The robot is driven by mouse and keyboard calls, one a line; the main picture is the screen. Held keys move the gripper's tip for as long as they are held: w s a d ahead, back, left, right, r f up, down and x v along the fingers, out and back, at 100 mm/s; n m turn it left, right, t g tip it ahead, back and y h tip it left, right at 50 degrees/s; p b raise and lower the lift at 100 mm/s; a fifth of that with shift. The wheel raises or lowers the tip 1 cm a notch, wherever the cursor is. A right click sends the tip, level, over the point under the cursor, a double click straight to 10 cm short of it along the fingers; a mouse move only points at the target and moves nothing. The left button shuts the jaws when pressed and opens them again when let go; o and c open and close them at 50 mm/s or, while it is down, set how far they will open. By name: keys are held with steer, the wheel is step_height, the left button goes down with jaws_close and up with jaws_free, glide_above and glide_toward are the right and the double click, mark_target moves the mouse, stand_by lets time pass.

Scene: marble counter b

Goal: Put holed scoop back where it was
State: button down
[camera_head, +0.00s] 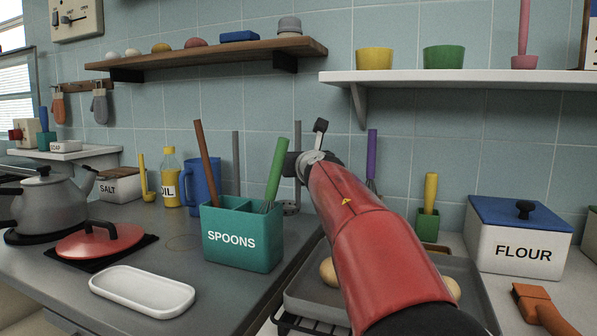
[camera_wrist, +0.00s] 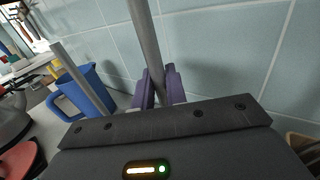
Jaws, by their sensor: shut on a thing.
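My gripper (camera_wrist: 157,88) is shut on the grey handle of a scoop, the holed scoop as far as I can tell (camera_wrist: 147,38). In the head view my gripper (camera_head: 300,165) is partly hidden behind my red arm. The scoop's grey handle (camera_head: 297,135) rises upright above it, and a grey head (camera_head: 291,208) shows below, just right of the teal SPOONS holder (camera_head: 242,262). The holes cannot be made out. The holder has a divider and holds brown (camera_head: 207,150), grey (camera_head: 236,160) and green (camera_head: 276,168) handled utensils.
A blue jug (camera_head: 203,185) and oil bottle (camera_head: 168,178) stand behind the holder. A white dish (camera_head: 142,291) and red lid (camera_head: 100,240) lie left. A baking tray (camera_head: 305,296) is below my arm. A purple-handled whisk (camera_head: 372,155) and FLOUR box (camera_head: 516,240) are right.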

steer(key=shift+f+b, duration=1)
steer(key=shift+f, duration=0.3)
steer(key=shift+f, duration=0.15)
steer(key=c, duration=1.4)
jaws_free()
steer(key=shift+c, duration=0.2)
steer(key=shift+r, duration=0.25)
steer(key=v, duration=1.2)
steer(key=shift+f, duration=0.1)
